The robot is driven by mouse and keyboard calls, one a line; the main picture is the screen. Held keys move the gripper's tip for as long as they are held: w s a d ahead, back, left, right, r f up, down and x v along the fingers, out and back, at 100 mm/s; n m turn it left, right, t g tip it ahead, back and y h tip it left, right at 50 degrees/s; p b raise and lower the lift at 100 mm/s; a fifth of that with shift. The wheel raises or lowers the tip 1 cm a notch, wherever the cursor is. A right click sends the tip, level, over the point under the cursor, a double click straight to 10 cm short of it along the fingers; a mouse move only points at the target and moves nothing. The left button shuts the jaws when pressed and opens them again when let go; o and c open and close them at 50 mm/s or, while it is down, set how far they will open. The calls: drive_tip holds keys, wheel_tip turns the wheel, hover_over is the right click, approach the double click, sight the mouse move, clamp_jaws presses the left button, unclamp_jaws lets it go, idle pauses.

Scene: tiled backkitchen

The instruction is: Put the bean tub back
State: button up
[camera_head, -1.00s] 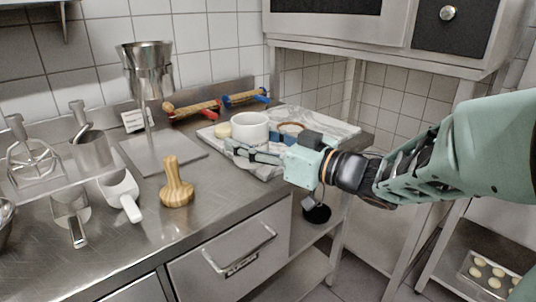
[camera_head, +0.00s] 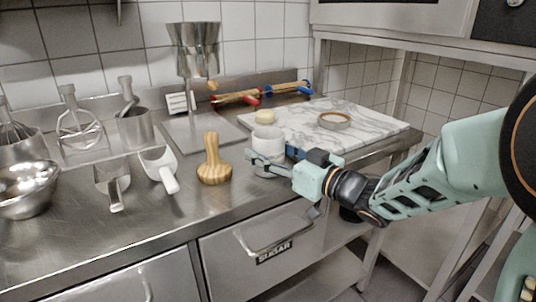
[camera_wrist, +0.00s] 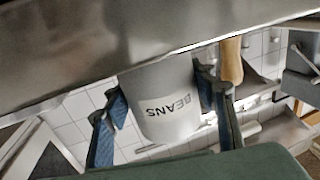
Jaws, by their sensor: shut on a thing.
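The bean tub (camera_head: 268,138) is a white round tub, and the word BEANS reads upside down on it in the wrist view (camera_wrist: 168,88). My gripper (camera_head: 268,163) is shut on the tub from the right side, with blue-padded fingers on either side of it in the wrist view (camera_wrist: 165,112). The tub is at the front left edge of the marble board (camera_head: 375,128), over the steel counter. I cannot tell whether its bottom touches the counter. The fingers hide part of its lower side.
A wooden tamper (camera_head: 213,165) stands close to the left of the tub. Scoops (camera_head: 160,165), a steel bowl (camera_head: 27,190) and whisk attachments (camera_head: 80,125) are further left. A small round dish (camera_head: 334,120) and a pale round piece (camera_head: 265,116) lie on the marble board.

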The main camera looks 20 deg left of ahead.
drive_tip(key=shift+r, duration=0.1)
drive_tip(key=o, duration=1.5)
drive_tip(key=shift+f, duration=0.2)
drive_tip(key=shift+r, duration=0.25)
drive_tip(key=p+v, duration=0.2)
drive_tip(key=v, duration=1)
drive_tip(key=shift+f, duration=0.15)
